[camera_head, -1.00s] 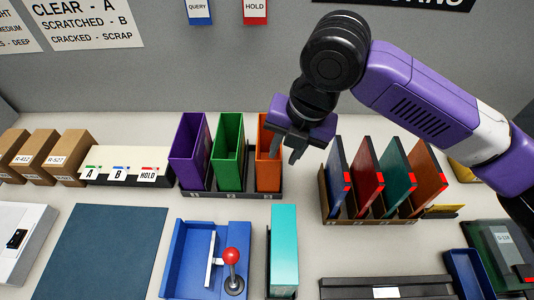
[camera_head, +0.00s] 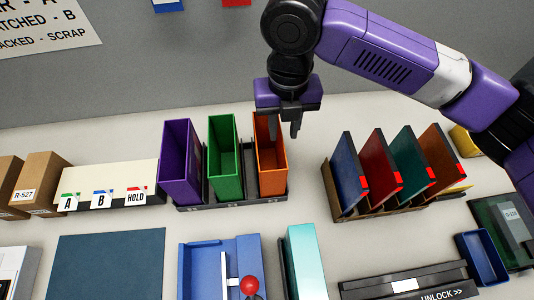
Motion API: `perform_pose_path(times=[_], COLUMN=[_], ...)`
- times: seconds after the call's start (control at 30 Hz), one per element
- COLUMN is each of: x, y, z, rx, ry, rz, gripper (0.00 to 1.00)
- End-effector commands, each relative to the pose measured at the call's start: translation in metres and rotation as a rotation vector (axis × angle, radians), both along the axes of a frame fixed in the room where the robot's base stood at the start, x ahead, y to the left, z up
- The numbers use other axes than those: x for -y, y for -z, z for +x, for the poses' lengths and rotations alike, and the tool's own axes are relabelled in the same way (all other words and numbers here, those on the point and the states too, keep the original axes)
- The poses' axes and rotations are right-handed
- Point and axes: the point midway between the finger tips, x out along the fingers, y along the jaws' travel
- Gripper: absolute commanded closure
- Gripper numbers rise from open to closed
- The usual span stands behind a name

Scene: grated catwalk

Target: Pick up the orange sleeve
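The orange sleeve (camera_head: 271,176) is a tall, narrow, open-topped box. It stands upright in the right part of a dark tray (camera_head: 235,204), beside a green sleeve (camera_head: 224,160) and a purple sleeve (camera_head: 180,165). My gripper (camera_head: 285,130) points down at the top of the orange sleeve, overlapping its upper right edge in the picture. Its two dark fingers are apart, with nothing seen between them. I cannot tell whether a finger touches the sleeve or how far above it they are. The gripper hides part of the sleeve's far upper rim.
A rack (camera_head: 380,208) of several coloured panels stands close on the right. A teal block (camera_head: 305,262) and a blue fixture with a red-knobbed lever (camera_head: 249,286) are in front. The grey wall rises behind.

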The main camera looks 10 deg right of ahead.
Motion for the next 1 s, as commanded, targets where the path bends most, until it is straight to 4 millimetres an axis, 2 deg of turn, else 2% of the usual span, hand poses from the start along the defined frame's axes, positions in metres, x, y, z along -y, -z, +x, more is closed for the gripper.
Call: perform_pose_path(times=[0.4, 0.7, 0.87, 1.0], x=[-0.003, -0.003, -0.003, -0.003], y=[0.049, 0.056, 0.056, 0.055], z=[-0.006, -0.005, -0.005, -0.005], rx=[-0.001, 0.001, 0.001, 0.001], ry=[0.0, 0.0, -0.001, -0.001], rz=[0.0, 0.0, 0.0, 0.0], gripper=[0.72, 0.72, 1.0, 1.0])
